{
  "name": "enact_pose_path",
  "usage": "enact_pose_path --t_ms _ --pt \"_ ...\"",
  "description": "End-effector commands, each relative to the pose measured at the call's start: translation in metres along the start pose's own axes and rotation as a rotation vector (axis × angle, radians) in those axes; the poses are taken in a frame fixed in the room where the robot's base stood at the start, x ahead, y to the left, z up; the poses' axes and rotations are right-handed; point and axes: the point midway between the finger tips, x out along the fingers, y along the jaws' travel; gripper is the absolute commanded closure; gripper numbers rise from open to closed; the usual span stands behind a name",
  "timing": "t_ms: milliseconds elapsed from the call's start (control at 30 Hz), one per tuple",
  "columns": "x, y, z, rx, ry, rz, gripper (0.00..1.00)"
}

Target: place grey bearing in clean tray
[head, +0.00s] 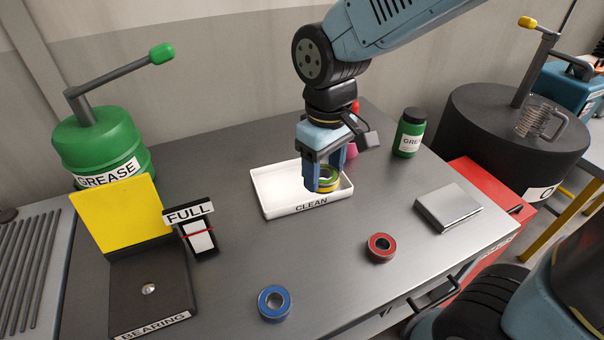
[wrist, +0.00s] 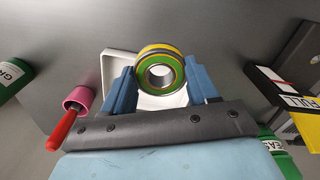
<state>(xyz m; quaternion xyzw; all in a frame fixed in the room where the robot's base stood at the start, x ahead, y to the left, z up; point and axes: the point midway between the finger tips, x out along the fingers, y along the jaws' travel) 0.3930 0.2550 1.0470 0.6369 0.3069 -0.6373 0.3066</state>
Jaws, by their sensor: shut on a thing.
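My gripper (head: 324,186) points down over the right part of the white tray marked CLEAN (head: 285,211). It is shut on a bearing (head: 328,184) with a green face, a yellow band and a grey metal bore. In the wrist view the bearing (wrist: 143,80) sits between the two blue fingers, with the white tray (wrist: 112,62) behind it. I cannot tell if the bearing touches the tray floor. No plain grey bearing shows elsewhere. A red bearing (head: 381,247) and a blue bearing (head: 274,303) lie on the table.
A black stand marked BEARING (head: 150,285) with a yellow back plate and a FULL sign (head: 188,212) stand left. A green grease drum (head: 103,145) is behind them. A green jar (head: 409,134) and a metal box (head: 448,207) are right. The table's front middle is mostly free.

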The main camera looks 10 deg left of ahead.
Motion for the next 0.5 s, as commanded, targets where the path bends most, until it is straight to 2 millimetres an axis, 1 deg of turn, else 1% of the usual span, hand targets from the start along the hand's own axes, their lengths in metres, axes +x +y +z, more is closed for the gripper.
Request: enact_pose_path --t_ms 100,467,500 --pt "0.009 0.011 -0.017 0.011 -0.003 0.0 0.89" --pt "0.035 0.036 -0.07 0.021 -0.002 0.001 0.89" --pt "0.04 0.038 -0.074 0.021 -0.004 0.0 0.89"
